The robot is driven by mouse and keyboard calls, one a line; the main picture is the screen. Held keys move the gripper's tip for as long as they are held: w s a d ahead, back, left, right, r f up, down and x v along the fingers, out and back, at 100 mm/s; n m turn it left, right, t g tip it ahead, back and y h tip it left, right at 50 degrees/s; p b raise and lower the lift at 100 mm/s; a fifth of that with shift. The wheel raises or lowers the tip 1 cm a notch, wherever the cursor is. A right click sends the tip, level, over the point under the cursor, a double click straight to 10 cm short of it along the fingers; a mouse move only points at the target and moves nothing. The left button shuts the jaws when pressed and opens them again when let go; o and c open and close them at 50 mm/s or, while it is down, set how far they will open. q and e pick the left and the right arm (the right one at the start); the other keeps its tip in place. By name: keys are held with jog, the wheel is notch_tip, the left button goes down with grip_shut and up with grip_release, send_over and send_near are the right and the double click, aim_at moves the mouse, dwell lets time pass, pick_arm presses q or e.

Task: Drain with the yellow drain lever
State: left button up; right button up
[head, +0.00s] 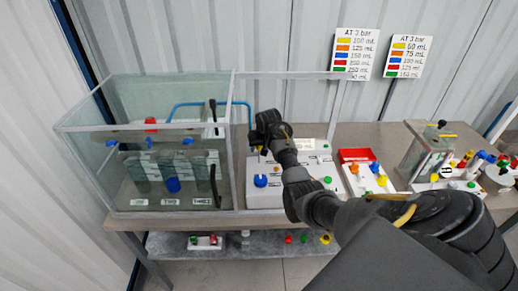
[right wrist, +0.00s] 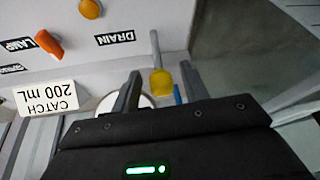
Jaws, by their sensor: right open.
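The yellow drain lever shows in the right wrist view as a yellow knob (right wrist: 161,81) on a thin grey stem, beside a DRAIN label (right wrist: 114,38). My right gripper (right wrist: 160,76) is open, with one finger on each side of the yellow knob. I cannot tell whether either finger touches it. In the head view my right gripper (head: 263,137) is over the back left of the white panel (head: 290,194), next to the glass tank; it mostly hides the lever there. My left gripper is not in view.
A glass tank (head: 140,100) with labelled vessels stands to the left, its wall close to my right gripper. A blue knob (head: 261,181) sits on the panel. The wrist view shows an orange lever (right wrist: 48,44) and a CATCH 200 mL card (right wrist: 46,98). A red tray (head: 355,155) is farther right.

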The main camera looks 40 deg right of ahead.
jog(key=shift+w+d+f, duration=0.15)
jog(key=shift+f, duration=0.85)
jog(key=shift+w+f, duration=0.2)
jog(key=shift+f, duration=0.1)
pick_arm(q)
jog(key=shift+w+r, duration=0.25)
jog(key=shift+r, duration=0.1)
pick_arm(e)
grip_shut()
